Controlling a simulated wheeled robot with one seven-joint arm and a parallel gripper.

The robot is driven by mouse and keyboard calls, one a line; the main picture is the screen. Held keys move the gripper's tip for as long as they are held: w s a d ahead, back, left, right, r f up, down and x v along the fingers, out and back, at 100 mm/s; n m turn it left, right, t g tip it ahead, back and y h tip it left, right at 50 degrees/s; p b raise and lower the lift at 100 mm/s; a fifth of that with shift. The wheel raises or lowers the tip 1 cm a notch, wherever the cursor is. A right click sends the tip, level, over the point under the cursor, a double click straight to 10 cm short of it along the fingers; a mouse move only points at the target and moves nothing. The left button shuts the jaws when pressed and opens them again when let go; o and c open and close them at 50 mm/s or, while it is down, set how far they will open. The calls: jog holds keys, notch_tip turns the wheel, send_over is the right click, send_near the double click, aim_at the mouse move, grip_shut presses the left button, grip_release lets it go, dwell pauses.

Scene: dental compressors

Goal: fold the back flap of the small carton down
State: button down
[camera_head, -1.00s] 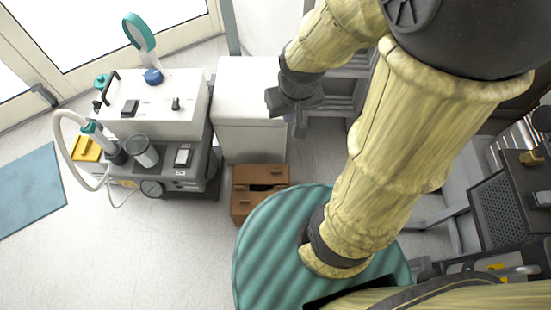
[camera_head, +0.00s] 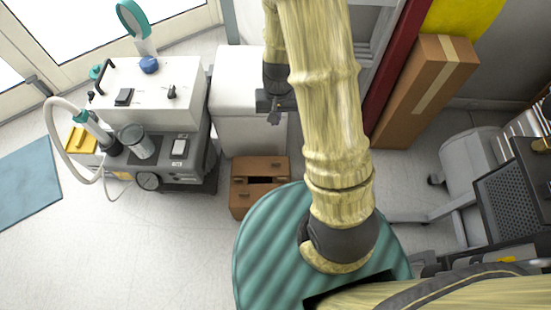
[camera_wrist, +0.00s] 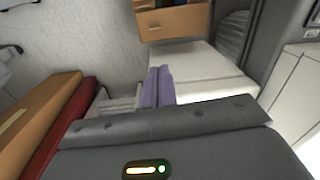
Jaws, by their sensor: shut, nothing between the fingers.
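The small carton (camera_head: 243,201) is a brown box on the floor in front of the white cabinet. A dark gap shows in its top between brown panels. The panel on the cabinet side, its back flap (camera_head: 262,165), shows behind the gap; its exact angle is unclear. In the wrist view the carton (camera_wrist: 178,25) is at the top edge, cut off, with coloured items inside. My gripper (camera_head: 275,117) is shut and empty over the white cabinet, behind the carton and apart from it. Its fingers (camera_wrist: 158,85) point towards the cabinet top in the wrist view.
The white cabinet (camera_head: 248,95) stands right behind the carton. A grey and white compressor cart (camera_head: 165,110) is to the left. My teal base lies close to the carton's front right. A tall carton (camera_head: 425,90) leans at the right. Floor is free at front left.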

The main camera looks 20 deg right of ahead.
jog(key=m+g+b, duration=0.1)
send_over(276, 157)
jog(key=s, duration=0.2)
notch_tip(276, 157, down, 11)
jog(key=shift+w+a+r, duration=0.2)
jog(key=shift+w+a, duration=0.05)
jog(key=shift+a, duration=0.1)
jog(key=shift+f, duration=0.1)
jog(key=f+b, duration=0.2)
jog(key=f, duration=0.2)
jog(key=s+f+b, duration=0.1)
jog(key=f+b, duration=0.2)
jog(key=f, duration=0.2)
jog(key=f+b, duration=0.3)
jog(key=f, duration=0.1)
jog(key=shift+s+a+f, duration=0.15)
jog(key=shift+s+f, duration=0.05)
jog(key=shift+f, duration=0.1)
jog(key=shift+f+b, duration=0.1)
jog(key=shift+b, duration=0.2)
